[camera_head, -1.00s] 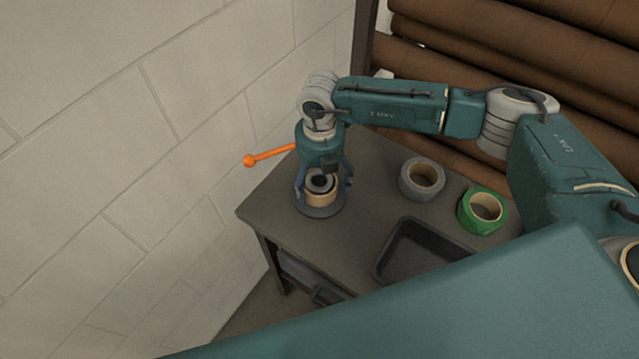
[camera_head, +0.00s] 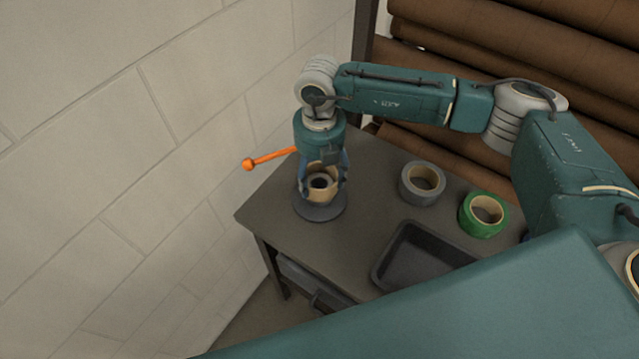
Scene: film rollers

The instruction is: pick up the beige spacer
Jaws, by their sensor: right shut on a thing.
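The beige spacer (camera_head: 322,195) is a short ring with a dark centre, at the left end of the table in the head view. My right gripper (camera_head: 322,184) points down and is shut on the spacer, with one finger on each side of it. The spacer is at the dark round base (camera_head: 321,212); I cannot tell how far it is clear of that base. The gripper body hides the upper back of the spacer. My left gripper is not in view.
A grey tape roll (camera_head: 422,183) and a green tape roll (camera_head: 482,215) lie to the right on the table (camera_head: 290,247). A dark empty tray (camera_head: 420,259) is in front of them. An orange-knobbed lever (camera_head: 268,158) sticks out left towards the wall. Brown rolls (camera_head: 460,42) are stacked behind.

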